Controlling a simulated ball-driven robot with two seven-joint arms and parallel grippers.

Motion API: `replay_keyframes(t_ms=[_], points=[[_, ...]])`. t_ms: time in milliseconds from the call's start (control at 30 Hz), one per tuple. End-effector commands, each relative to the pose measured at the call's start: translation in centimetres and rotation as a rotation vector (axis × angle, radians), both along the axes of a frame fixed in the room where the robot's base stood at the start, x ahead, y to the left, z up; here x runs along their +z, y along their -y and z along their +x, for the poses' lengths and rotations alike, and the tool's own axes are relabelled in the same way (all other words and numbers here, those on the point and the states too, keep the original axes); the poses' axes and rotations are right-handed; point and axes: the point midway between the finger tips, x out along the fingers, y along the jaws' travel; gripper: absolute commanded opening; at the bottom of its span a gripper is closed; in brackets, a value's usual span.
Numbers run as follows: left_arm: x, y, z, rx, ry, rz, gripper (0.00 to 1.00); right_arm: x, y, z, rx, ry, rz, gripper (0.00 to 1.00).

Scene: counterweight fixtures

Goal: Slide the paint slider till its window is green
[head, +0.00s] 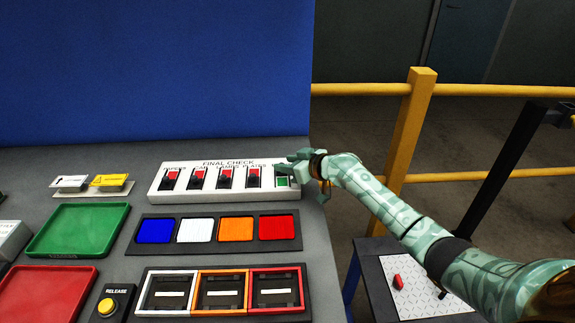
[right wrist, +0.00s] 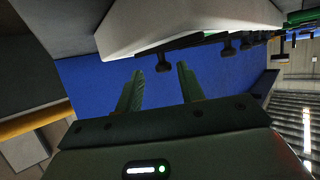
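The white FINAL CHECK panel (head: 160,192) stands at the back of the grey bench. Several of its sliders show red windows with dark knobs. At its right end, a small window (head: 282,181) shows green; its label and knob are hidden by my gripper, so I take it for the paint slider by position only. My right gripper (head: 284,162) is at the panel's right end, just above the green window. My left gripper is not in view.
A strip of blue, white, orange and red squares (head: 187,243) lies in front of the panel. Nearer are framed slots (head: 220,311), a yellow release button (head: 107,306), a green tray (head: 122,215) and a red tray (head: 87,280). Yellow railing (head: 405,130) stands at right.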

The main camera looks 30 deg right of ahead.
Motion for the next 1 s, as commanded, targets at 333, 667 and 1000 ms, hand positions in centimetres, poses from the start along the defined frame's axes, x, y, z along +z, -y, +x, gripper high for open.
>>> replay_keyframes(t_ms=[333,667,1000], points=[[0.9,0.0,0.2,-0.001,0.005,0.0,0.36,0.9,0.5,-1.7,0.002,0.0,-0.002,0.38],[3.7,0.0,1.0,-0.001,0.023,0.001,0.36,4.3,3.2,-9.3,0.002,-0.002,-0.004,0.38],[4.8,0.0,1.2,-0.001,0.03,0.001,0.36,6.1,4.9,-14.0,0.001,-0.001,0.001,0.38]])
